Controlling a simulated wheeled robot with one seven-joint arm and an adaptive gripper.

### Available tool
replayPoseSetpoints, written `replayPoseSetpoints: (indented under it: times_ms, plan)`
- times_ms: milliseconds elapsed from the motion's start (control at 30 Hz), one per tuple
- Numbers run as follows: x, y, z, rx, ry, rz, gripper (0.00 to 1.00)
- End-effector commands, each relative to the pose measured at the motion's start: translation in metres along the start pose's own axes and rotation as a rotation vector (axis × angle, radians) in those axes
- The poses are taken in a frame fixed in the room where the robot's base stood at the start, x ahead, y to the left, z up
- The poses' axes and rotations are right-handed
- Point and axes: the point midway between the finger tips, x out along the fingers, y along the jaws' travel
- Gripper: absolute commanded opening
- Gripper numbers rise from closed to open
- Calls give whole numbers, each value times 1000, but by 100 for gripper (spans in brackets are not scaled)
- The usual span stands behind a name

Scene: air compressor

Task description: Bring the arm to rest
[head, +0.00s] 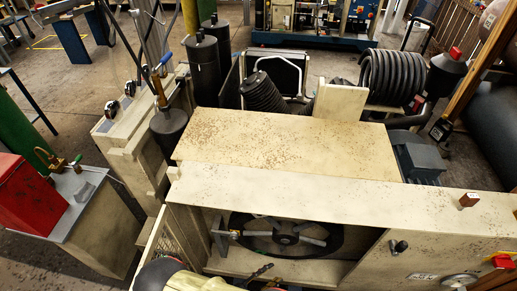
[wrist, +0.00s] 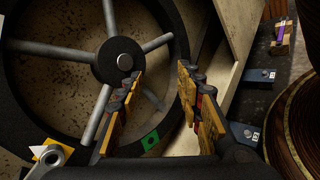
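My gripper (wrist: 158,82) shows in the wrist view with its two yellow-and-black fingers apart and nothing between them. Its fingers are in front of a black-rimmed wheel (wrist: 122,60) with grey spokes and a dark hub. I cannot tell whether they touch it. In the head view the wheel (head: 285,234) sits inside the open front of the cream compressor housing (head: 300,188). A part of my arm shows at the bottom edge of that view, low in front of the opening; the gripper itself is not clear there.
The rust-specked cream top panel (head: 280,142) lies behind the housing's front ledge. A dark knob (head: 398,247) is right of the opening. A red box (head: 32,195) stands on a cabinet at the left. Black cylinders (head: 203,70) and a coiled black hose (head: 393,77) stand behind.

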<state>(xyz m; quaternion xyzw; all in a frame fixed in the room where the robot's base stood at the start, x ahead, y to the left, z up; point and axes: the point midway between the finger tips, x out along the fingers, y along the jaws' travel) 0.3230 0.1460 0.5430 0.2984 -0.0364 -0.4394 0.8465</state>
Motion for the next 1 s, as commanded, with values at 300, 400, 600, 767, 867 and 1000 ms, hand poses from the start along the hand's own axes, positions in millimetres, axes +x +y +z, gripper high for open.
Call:
replayPoseSetpoints:
  times_ms: [300,400,600,767,867,1000]
  plan:
    - [-28,28,78,17,15,-425,36]
    - [-36,39,100,49,43,-546,36]
    - [-51,64,143,146,121,-762,36]
    - [-61,86,177,250,196,-910,36]
    - [-65,99,198,325,244,-991,36]
    - [-68,119,229,446,314,-1087,36]
